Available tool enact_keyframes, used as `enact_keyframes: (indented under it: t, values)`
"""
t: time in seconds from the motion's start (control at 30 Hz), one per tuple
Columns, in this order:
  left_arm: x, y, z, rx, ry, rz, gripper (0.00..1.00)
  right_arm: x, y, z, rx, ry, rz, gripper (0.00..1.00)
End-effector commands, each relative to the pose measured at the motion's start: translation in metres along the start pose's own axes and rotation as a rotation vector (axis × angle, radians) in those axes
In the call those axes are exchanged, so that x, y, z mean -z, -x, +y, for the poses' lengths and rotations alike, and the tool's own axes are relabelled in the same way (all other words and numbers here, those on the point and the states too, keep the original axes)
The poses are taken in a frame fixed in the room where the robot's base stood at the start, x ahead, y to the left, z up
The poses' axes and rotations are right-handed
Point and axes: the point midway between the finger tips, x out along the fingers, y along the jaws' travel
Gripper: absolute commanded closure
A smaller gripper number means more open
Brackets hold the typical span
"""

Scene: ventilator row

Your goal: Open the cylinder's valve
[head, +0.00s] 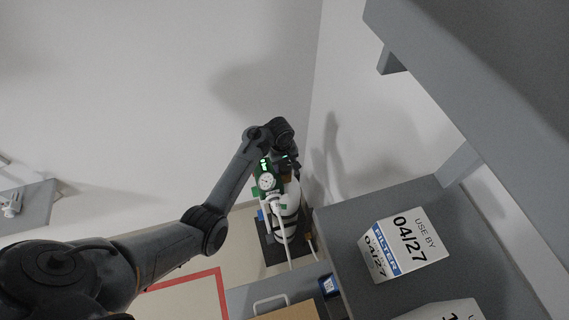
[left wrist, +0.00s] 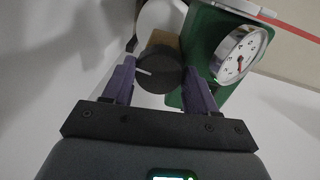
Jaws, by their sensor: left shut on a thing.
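The white gas cylinder (head: 291,199) stands upright in the corner in the head view, with a green regulator and a round gauge (head: 267,181) at its top. In the left wrist view the valve knob (left wrist: 159,69) is black and round with a pale line on it. The green regulator (left wrist: 203,40) and its gauge (left wrist: 238,54) are just right of it. My left gripper (left wrist: 160,82) has its two purple fingers on either side of the knob, shut on it. In the head view the left gripper (head: 284,157) is at the cylinder top, its fingers hidden. My right gripper is not in view.
A grey shelf unit (head: 335,222) stands right of the cylinder, carrying white filter boxes (head: 405,247). A wall is close behind and beside the cylinder. A white hose (head: 283,232) hangs down its front. Red tape (head: 185,281) marks the floor.

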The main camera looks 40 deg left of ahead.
Motion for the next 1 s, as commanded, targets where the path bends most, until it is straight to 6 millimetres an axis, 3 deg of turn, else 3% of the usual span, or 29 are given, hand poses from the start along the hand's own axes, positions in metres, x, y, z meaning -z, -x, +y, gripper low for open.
enact_keyframes:
  t: [1.0]
  values:
    - [0.0023,0.0012,0.0007,0.000,-0.943,-0.068,0.73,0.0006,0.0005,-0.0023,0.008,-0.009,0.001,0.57]
